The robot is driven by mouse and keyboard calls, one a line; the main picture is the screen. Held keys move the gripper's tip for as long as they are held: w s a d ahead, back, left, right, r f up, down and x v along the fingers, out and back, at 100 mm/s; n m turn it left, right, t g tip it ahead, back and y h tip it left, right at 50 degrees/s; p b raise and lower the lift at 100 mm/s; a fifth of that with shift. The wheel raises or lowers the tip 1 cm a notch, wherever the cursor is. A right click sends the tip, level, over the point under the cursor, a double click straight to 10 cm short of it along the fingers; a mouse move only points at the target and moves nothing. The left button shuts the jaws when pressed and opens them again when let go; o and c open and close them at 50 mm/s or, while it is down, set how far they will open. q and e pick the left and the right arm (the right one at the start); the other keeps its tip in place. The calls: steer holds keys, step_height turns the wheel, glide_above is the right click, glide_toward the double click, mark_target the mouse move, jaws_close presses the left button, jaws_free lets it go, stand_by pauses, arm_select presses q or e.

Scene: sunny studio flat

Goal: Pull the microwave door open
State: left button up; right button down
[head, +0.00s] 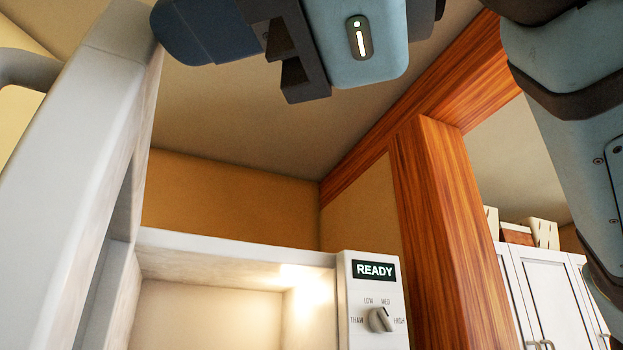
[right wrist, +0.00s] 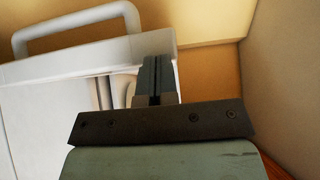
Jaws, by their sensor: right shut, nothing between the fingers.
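The white microwave door (head: 75,170) stands swung wide open at the left of the head view, and its lit cavity (head: 215,315) shows. The rounded door handle (head: 28,70) is on the door's outer side at the left edge. It also shows at the upper left of the right wrist view (right wrist: 75,32). My right gripper (head: 200,35) is high at the top, by the door's upper edge. Its fingers are shut together with nothing between them (right wrist: 158,75), apart from the handle. Whether they touch the door is unclear. My left gripper is not in view.
The microwave's control panel (head: 374,300) has a READY display and a knob. A wooden post (head: 440,220) and beam stand to the right. White cabinets (head: 550,290) with boxes on top are farther right. The space above the microwave looks clear.

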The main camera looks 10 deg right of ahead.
arm_select(q)
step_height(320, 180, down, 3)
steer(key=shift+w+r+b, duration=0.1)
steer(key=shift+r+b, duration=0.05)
steer(key=shift+b, duration=1.1)
arm_select(e)
steer(key=s+a+m+t+h, duration=0.1)
steer(key=s+a+m+t, duration=0.1)
steer(key=a, duration=0.4)
steer(key=shift+a+t+h, duration=0.15)
steer(key=shift+t+h, duration=0.25)
